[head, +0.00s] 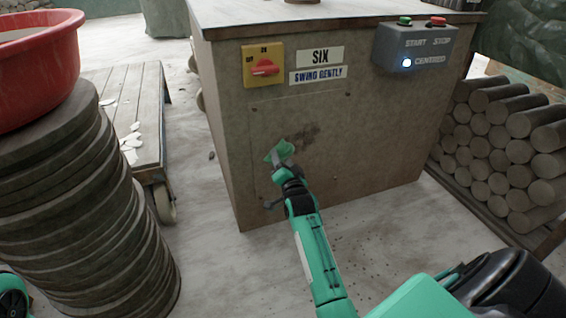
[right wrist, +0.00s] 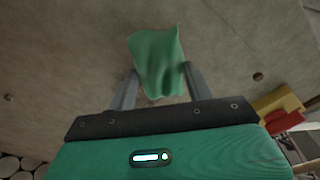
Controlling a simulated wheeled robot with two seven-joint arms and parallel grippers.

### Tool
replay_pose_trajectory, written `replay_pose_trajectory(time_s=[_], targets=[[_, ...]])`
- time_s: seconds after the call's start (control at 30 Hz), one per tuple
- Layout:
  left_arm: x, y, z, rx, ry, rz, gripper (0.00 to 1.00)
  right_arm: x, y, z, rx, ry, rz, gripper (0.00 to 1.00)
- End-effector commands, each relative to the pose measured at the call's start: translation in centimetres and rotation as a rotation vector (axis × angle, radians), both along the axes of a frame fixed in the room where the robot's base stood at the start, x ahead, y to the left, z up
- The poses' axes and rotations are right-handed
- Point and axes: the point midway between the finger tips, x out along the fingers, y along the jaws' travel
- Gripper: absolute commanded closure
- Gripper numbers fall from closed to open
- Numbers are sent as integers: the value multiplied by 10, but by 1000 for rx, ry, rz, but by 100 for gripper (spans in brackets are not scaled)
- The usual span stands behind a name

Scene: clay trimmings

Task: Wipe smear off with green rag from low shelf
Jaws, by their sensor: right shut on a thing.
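The smear (head: 303,137) is a dark brown patch on the front panel of the grey-brown cabinet (head: 390,140). My right gripper (head: 281,160) is shut on the green rag (head: 273,153). The rag is at the panel, just left of and slightly below the smear. In the right wrist view the rag (right wrist: 157,62) spreads out between and beyond the two fingers, against or close to the panel; I cannot tell if it touches. The smear is not clearly seen in that view. My left gripper is not in view.
A yellow switch with a red knob (head: 264,67) and a START/STOP box (head: 413,48) are on the cabinet. Stacked round slabs (head: 80,200) carry a red basin (head: 38,70) at left. A low wooden cart (head: 150,95) stands behind. Clay logs (head: 500,130) are piled at right.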

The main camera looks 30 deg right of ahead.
Motion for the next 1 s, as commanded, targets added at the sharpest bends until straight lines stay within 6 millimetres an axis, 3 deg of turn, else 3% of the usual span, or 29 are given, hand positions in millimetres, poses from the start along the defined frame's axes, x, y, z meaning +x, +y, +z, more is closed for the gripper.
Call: replay_pose_trajectory(time_s=[1.0], targets=[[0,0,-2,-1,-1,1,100,15,-4,0,0,0,0,66]])
